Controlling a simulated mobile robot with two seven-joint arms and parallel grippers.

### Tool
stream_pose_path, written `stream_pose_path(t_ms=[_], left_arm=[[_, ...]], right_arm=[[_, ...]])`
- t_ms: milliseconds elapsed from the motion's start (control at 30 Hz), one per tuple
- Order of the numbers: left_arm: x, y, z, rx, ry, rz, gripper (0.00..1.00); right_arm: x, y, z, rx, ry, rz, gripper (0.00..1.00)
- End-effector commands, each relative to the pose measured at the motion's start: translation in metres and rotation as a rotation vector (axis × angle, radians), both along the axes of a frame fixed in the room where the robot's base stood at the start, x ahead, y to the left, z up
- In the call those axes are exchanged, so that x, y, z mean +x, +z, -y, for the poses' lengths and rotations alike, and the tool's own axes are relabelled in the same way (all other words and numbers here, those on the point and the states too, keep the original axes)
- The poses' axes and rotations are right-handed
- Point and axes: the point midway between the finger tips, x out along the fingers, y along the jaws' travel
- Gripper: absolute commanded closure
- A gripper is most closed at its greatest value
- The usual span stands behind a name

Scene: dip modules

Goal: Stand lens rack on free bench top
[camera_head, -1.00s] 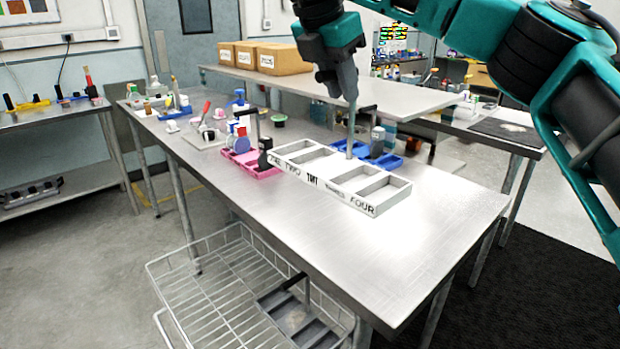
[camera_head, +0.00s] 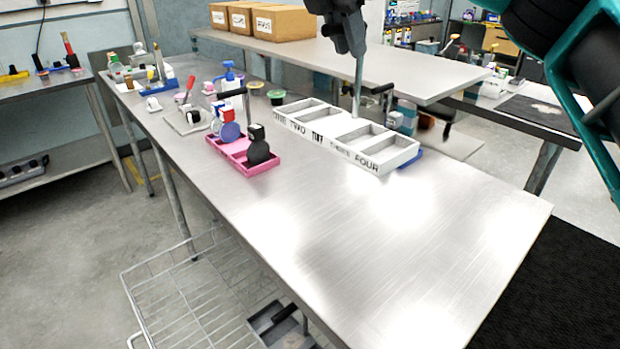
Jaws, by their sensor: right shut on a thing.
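A long white rack (camera_head: 333,148) with open compartments and black lettering, including TWO and FOUR, is over the far right side of the metal bench (camera_head: 370,240). I take it for the lens rack. My right gripper (camera_head: 356,112) points down and is shut on the middle of the rack. The rack looks level, and I cannot tell whether its underside touches anything. It partly hides a blue tray (camera_head: 409,159) behind or below it. My left gripper is not in view.
A pink tray (camera_head: 262,168) with bottles, a disc and a dark handle stands left of the rack. Small bottles and tools fill the far left of the bench. The near bench top is bare. A wire basket (camera_head: 180,290) is below. Cardboard boxes (camera_head: 283,23) stand on a shelf behind.

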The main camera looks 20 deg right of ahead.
Motion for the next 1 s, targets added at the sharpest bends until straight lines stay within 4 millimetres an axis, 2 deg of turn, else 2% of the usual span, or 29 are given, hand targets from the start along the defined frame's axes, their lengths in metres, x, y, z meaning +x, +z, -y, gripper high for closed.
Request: stream_pose_path(t_ms=[133, 233, 600, 700, 800, 1000], left_arm=[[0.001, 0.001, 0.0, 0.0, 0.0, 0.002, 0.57], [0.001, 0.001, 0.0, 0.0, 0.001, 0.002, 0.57], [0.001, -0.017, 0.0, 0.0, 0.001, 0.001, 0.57], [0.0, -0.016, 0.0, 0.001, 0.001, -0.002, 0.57], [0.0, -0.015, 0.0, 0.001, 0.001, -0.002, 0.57], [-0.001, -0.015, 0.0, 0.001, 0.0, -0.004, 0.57]], right_arm=[[0.0, -0.005, 0.0, 0.0, 0.001, -0.002, 1.0], [0.0, -0.021, 0.0, 0.0, 0.003, -0.006, 1.0], [-0.001, -0.12, 0.0, 0.002, 0.001, -0.003, 1.0], [-0.001, -0.137, 0.0, -0.001, 0.0, -0.002, 1.0], [-0.001, -0.15, 0.0, 0.0, 0.0, -0.001, 1.0], [0.0, -0.162, 0.0, 0.0, 0.0, 0.001, 1.0]])
